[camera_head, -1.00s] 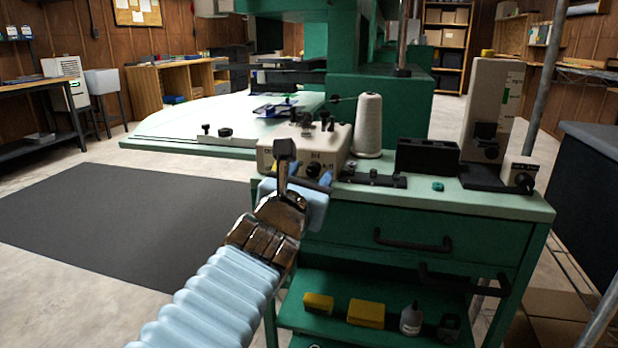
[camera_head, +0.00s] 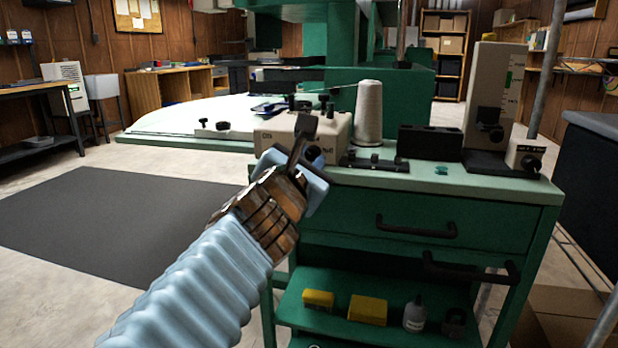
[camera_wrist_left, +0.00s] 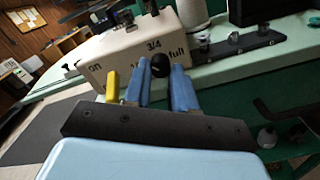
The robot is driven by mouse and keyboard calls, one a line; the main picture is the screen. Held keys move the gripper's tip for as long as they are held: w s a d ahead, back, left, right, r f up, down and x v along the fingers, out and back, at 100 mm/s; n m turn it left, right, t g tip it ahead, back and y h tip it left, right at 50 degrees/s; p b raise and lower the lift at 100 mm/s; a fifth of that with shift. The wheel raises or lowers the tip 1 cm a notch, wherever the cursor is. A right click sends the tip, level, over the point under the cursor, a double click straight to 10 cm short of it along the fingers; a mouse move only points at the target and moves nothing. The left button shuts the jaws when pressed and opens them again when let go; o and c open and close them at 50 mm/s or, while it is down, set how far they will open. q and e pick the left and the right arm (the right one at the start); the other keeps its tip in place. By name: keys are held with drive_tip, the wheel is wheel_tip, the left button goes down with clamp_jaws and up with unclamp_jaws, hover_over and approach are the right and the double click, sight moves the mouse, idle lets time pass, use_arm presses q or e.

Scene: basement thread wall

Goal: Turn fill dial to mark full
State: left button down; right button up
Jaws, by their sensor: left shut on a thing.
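The fill dial (camera_wrist_left: 161,64) is a small black knob on the front of a cream box (camera_head: 275,143). The box face carries printed marks; in the left wrist view I read "on", "3/4" and "full", with another mark partly hidden. My left gripper (camera_wrist_left: 160,84) has its blue fingers on either side of the knob and is shut on it. The "full" mark lies just right of the knob. Which way the dial points cannot be made out. In the head view my left gripper (camera_head: 308,172) covers much of the box front.
A white thread cone (camera_head: 369,115) stands right of the box on the green cabinet (camera_head: 440,181). A black block (camera_head: 430,142) and a tall grey device (camera_head: 494,85) stand further right. Drawer handles (camera_head: 416,229) stick out in front. Open floor lies left.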

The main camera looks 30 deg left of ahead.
idle(0.3)
use_arm(q)
drive_tip(key=c, duration=0.9)
unclamp_jaws()
